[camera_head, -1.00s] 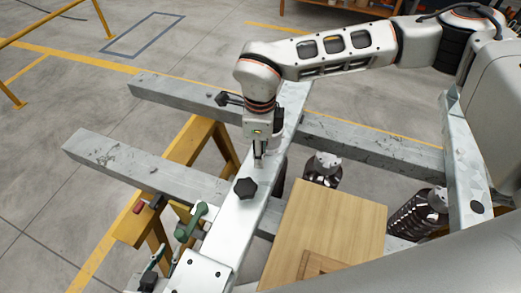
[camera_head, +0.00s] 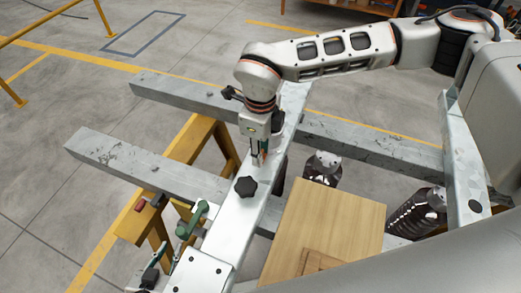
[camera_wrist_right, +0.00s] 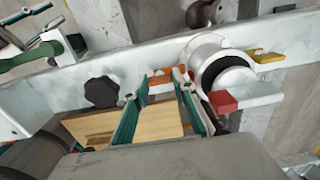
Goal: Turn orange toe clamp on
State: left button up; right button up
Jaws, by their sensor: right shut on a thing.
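The orange toe clamp (camera_wrist_right: 164,78) shows only as a small orange part between my right fingertips in the wrist view; the rest of it is hidden or cannot be told apart. My right gripper (camera_wrist_right: 162,82) has its two teal fingers on either side of this part and is shut on it. In the head view my right gripper (camera_head: 259,157) points down at the pale metal beam, with a bit of orange at its fingertips. Which way the clamp is turned cannot be told. My left gripper is not in view.
A black knob (camera_head: 246,187) stands on the metal beam (camera_head: 236,222) just in front of the gripper. A green clamp (camera_head: 193,220) is at the beam's left side. A round white part (camera_wrist_right: 212,62), a yellow part (camera_wrist_right: 266,57) and a red block (camera_wrist_right: 222,102) lie close to the right finger.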

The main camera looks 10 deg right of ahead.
jog(key=o, duration=1.1)
jog(key=shift+r, duration=0.15)
jog(key=shift+r, duration=3.95)
